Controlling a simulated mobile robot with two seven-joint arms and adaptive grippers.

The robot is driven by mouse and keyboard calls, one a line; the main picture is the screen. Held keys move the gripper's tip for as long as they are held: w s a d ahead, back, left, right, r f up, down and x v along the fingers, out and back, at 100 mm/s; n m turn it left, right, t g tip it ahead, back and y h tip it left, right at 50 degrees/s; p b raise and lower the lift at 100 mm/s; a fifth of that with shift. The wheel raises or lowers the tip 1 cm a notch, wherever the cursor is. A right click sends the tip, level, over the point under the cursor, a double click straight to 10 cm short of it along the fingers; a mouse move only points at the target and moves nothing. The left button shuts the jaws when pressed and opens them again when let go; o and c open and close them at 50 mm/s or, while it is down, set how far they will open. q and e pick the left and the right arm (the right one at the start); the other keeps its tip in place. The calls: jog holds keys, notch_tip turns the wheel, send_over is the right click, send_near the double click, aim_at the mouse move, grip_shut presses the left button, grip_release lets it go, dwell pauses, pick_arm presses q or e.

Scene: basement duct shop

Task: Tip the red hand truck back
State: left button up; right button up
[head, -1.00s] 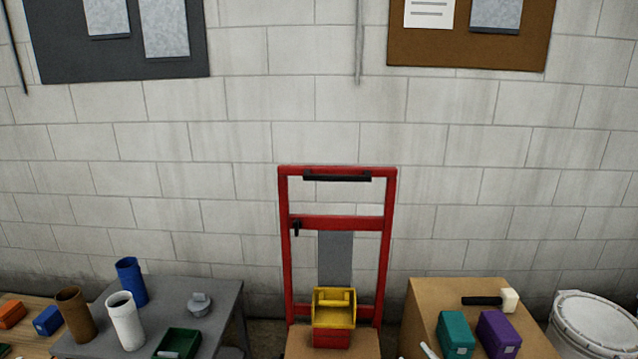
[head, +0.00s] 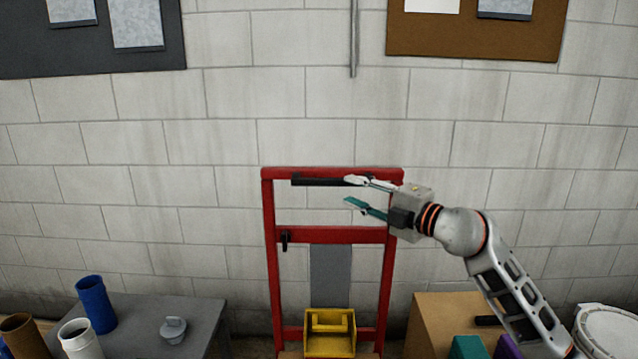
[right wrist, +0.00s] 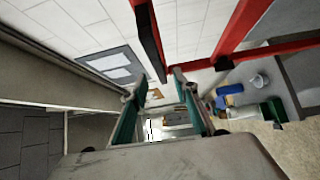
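The red hand truck (head: 273,262) stands upright against the block wall in the head view. Its black handle grip (head: 315,181) runs under the top red bar. My right gripper (head: 349,191) comes in from the right and is open, with nothing between its fingers. Its upper finger overlaps the grip's right end in the picture; I cannot tell whether they touch. In the right wrist view, both fingers of the gripper (right wrist: 153,85) are apart, with the black grip (right wrist: 148,40) and red frame (right wrist: 243,22) beyond them. My left gripper is out of view.
A grey table (head: 205,325) with a blue cup (head: 96,303) stands left. The wall is close behind.

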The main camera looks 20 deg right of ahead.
aim_at(336, 183)
jog(key=shift+w+r, duration=0.15)
jog(key=shift+w, duration=0.15)
jog(key=x, duration=0.7)
jog(key=shift+w+a, duration=0.1)
grip_shut()
